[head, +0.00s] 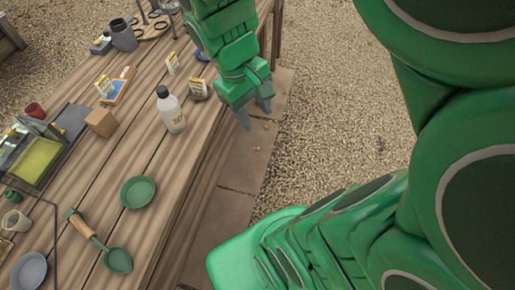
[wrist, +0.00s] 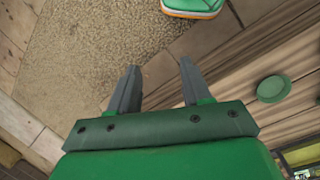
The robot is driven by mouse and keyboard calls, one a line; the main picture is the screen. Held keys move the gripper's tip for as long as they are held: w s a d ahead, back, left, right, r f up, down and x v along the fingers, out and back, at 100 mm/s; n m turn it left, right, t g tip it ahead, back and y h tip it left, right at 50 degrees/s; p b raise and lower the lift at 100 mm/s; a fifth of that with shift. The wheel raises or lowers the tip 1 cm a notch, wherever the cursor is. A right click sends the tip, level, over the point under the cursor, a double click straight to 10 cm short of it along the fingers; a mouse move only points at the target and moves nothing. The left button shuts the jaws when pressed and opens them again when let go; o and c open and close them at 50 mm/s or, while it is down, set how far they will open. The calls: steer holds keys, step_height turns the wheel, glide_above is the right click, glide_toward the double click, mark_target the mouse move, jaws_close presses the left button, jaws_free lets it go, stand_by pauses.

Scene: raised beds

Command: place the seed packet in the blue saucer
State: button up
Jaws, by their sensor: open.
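Small yellow-and-white seed packets stand on the wooden table in the head view: one at the back (head: 172,63), one further left (head: 103,87), and one close to my gripper (head: 198,89). I cannot tell which one the task means. A blue rounded thing (head: 202,56), possibly the blue saucer, is partly hidden behind my arm. A grey-blue dish (head: 29,271) lies at the near left. My gripper (head: 256,115) is open and empty, pointing down just past the table's right edge. In the wrist view its fingers (wrist: 158,70) are apart over gravel and paving.
A white bottle (head: 172,111) with a dark cap stands left of my gripper. A green saucer (head: 138,191), a green scoop (head: 117,260) and a wooden block (head: 101,122) are on the table. The green saucer also shows in the wrist view (wrist: 273,88). Gravel lies right of the table.

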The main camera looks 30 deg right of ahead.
steer(key=s+a+m+y, duration=0.2)
steer(key=s+a, duration=0.1)
steer(key=s, duration=0.5)
steer(key=shift+s+a+f+m, duration=0.25)
steer(key=shift+s+a+m, duration=0.05)
steer(key=shift+a+m, duration=0.1)
